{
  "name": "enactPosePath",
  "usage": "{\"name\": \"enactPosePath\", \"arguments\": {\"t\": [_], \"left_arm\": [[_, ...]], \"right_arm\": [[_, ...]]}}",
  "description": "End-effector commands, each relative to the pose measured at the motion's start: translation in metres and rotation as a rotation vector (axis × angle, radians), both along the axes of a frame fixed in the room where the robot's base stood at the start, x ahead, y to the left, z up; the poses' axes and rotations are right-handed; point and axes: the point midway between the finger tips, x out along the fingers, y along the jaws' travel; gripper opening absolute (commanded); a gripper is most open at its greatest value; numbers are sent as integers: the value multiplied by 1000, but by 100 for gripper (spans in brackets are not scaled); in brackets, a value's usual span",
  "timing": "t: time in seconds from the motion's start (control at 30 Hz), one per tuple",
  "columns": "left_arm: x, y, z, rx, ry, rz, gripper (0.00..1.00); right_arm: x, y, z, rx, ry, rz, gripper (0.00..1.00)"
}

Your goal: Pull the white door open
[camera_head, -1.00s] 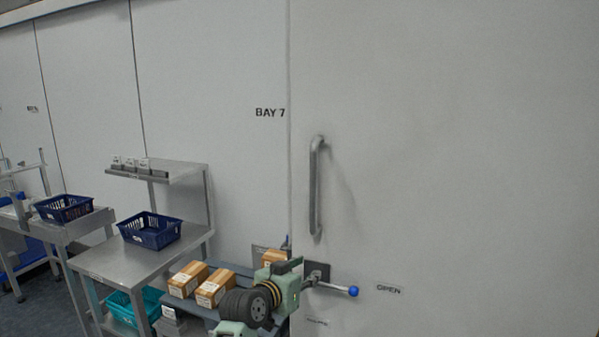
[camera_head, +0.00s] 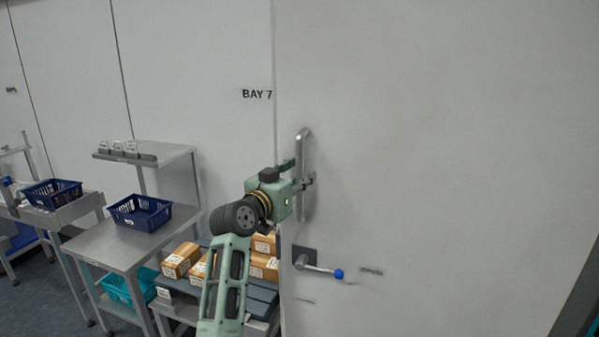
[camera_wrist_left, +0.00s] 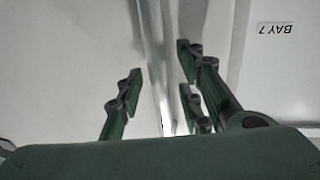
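The white door (camera_head: 430,130) fills the right of the head view. A vertical metal bar handle (camera_head: 304,145) is fixed near its left edge. My left gripper (camera_head: 304,180) is at the middle of this handle. In the left wrist view its fingers (camera_wrist_left: 158,85) are open, with the handle (camera_wrist_left: 152,25) running between them; I cannot tell if they touch it. Below, a lever with a blue knob (camera_head: 338,274) sticks out to the right from a dark plate (camera_head: 304,257). My right gripper is not in view.
A steel table (camera_head: 115,243) with a blue basket (camera_head: 139,212) stands left of the door. Cardboard boxes (camera_head: 181,260) lie on a low cart beside my left arm. A teal basket (camera_head: 118,288) is on a lower shelf. The door's face right of the handle is clear.

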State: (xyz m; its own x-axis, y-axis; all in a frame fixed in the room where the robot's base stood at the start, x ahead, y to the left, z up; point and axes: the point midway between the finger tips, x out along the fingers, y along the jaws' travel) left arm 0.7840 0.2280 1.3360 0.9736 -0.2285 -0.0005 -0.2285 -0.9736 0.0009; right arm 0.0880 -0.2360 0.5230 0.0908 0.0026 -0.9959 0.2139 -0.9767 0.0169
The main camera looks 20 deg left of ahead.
Motion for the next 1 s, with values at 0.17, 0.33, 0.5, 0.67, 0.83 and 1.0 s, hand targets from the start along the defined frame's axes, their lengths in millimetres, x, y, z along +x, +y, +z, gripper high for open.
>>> {"name": "enactPosePath", "arguments": {"t": [0.17, 0.33, 0.5, 0.67, 0.83, 1.0], "left_arm": [[5, -1, -1, -1, 0, 0, 34], [5, -1, -1, 0, 0, 0, 34], [5, -1, -1, 0, 0, 0, 20], [4, -1, -1, -1, 0, 0, 6], [4, -1, -1, 0, 1, 0, 0], [4, -1, -1, -1, 1, 0, 0]], "right_arm": [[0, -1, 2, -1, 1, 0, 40], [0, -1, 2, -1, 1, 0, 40], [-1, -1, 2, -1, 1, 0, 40], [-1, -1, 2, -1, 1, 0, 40], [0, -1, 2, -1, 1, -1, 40], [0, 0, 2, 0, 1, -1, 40]]}}
